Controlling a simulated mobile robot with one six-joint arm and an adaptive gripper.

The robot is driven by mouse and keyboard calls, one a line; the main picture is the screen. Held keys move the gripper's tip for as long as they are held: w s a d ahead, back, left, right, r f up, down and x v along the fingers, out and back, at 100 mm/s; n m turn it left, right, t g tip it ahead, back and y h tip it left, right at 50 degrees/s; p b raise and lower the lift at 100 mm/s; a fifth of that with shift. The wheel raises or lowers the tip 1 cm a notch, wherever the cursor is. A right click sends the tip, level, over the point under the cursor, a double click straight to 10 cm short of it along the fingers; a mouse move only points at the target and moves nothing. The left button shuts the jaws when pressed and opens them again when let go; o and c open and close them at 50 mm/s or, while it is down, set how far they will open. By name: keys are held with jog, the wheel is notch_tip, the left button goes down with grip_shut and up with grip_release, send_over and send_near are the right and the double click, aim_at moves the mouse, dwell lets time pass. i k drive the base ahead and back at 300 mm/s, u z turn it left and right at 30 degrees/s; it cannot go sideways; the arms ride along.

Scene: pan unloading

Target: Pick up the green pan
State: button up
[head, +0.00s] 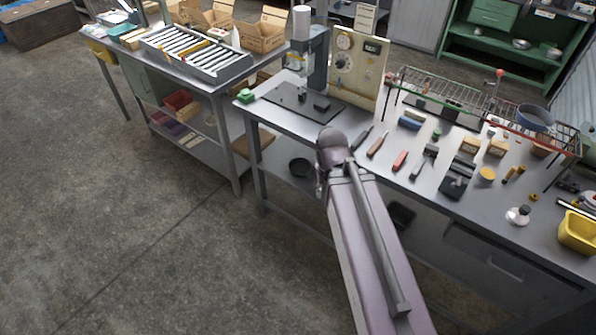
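I cannot make out a clearly green pan in the head view. A blue-grey round pan or bowl (535,118) sits on the wire rack at the back right of the workbench. A dark round dish (300,167) lies on the bench's lower shelf; its colour is too dark to tell. A small green object (246,96) is at the bench's left corner. My arm reaches up from the bottom of the picture to a rounded joint in front of the bench. My gripper does not show; it is out of sight past or behind that joint.
The grey workbench (285,117) carries a drill press (317,58), several hand tools, small blocks and a yellow bin (577,232). The wire rack (450,92) runs along its back. A second table (215,88) with a roller tray stands left. The floor at left is clear.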

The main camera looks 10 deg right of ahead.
aim_at(300, 166)
jog(key=z, duration=0.1)
jog(key=i, duration=1)
jog(key=u, duration=0.1)
